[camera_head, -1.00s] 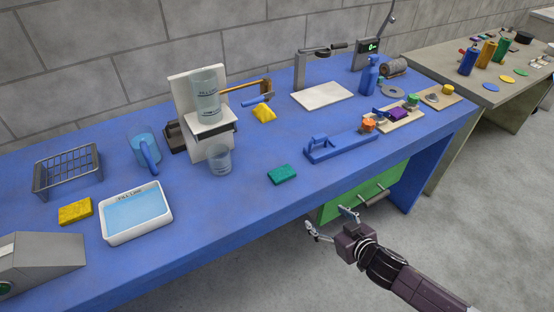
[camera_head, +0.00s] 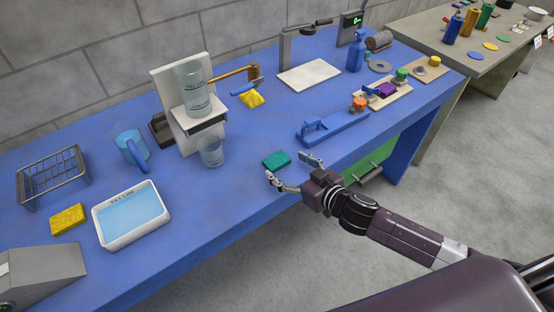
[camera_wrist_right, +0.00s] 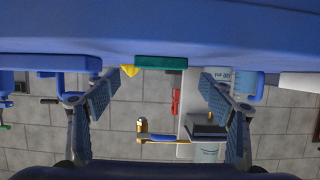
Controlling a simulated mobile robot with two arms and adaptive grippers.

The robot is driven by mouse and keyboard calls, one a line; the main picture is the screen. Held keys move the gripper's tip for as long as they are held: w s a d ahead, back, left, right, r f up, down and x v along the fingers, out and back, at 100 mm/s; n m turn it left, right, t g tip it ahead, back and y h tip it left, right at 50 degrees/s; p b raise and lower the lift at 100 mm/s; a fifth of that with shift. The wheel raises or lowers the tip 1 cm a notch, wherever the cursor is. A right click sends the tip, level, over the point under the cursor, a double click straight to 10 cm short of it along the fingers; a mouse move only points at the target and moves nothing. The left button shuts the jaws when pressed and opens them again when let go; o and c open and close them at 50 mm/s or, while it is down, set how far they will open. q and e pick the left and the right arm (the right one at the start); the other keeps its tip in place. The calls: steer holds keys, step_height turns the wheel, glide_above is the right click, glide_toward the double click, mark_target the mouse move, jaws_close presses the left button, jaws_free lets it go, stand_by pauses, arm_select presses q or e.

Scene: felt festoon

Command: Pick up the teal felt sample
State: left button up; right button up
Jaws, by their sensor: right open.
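The teal felt sample (camera_head: 276,159) is a small flat rectangular block lying on the blue table near its front edge. It also shows in the right wrist view (camera_wrist_right: 160,62), at the upper middle between the two fingers. My right gripper (camera_head: 292,169) is open and empty, just in front of the sample at the table's front edge, with its fingers pointing toward it. The fingers also show spread apart in the right wrist view (camera_wrist_right: 160,92). The sample is apart from the fingers. My left gripper is not in view.
A clear beaker (camera_head: 210,151) stands left of the sample. A blue tool with a handle (camera_head: 330,127) lies to its right. A yellow felt piece (camera_head: 252,98) lies farther back. A white tray of blue liquid (camera_head: 130,215) is at the left.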

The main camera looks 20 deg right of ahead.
mark_target(276, 158)
steer(key=x, duration=0.3)
steer(key=shift+w+a+f+p, duration=0.15)
steer(key=shift+w+f+p, duration=0.05)
steer(key=shift+w+p, duration=0.1)
steer(key=shift+w+a, duration=0.1)
steer(key=shift+w, duration=0.05)
steer(key=shift+f, duration=0.15)
steer(key=c, duration=1.2)
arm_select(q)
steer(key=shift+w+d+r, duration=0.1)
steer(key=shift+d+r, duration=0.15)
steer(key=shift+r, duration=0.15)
arm_select(e)
steer(key=shift+o, duration=0.2)
